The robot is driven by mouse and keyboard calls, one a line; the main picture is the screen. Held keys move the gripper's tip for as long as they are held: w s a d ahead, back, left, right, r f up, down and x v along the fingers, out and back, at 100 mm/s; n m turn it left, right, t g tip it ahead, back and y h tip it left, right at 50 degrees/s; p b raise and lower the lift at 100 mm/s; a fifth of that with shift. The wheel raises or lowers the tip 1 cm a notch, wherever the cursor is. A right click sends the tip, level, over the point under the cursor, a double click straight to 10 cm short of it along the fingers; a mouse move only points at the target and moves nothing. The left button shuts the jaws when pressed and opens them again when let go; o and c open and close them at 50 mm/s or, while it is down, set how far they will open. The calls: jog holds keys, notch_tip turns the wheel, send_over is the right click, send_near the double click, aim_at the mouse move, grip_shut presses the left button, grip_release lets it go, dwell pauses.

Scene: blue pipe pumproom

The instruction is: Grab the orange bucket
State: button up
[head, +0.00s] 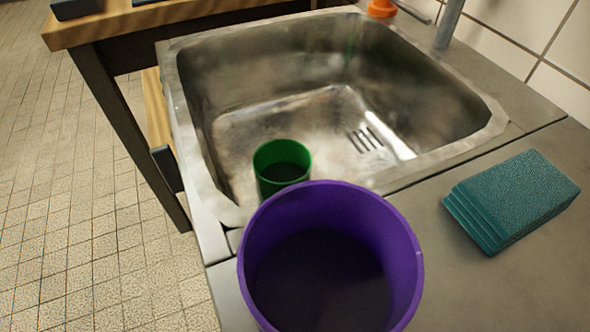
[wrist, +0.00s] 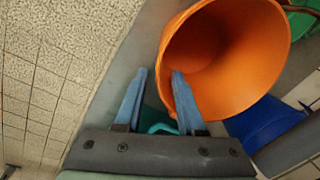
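The orange bucket (wrist: 245,65) fills the upper middle of the wrist view, with its open mouth toward the camera. My gripper (wrist: 160,72) shows at the bottom of that view, its two blue fingers spread apart. The right finger overlaps the left part of the bucket's rim; I cannot tell whether its tip is inside the bucket or only in front. The left finger is clear of the bucket, over a grey surface. My gripper is not visible in the head view. A small orange thing (head: 381,8) is cut off at that view's top edge; I cannot tell what it is.
In the head view a purple bucket (head: 330,270) stands at the front, near a green cup (head: 282,168) and the steel sink (head: 235,105). A teal sponge stack (head: 515,198) lies on the right counter. In the wrist view a blue object (wrist: 262,122) adjoins the orange bucket.

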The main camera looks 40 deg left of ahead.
jog(key=f+b, duration=0.2)
jog(key=f, duration=0.1)
jog(key=f+b, duration=0.1)
jog(key=f, duration=0.1)
jog(key=shift+w+a, duration=0.15)
jog(key=shift+w, duration=0.2)
jog(key=shift+r, duration=0.1)
grip_shut()
dwell(1.0)
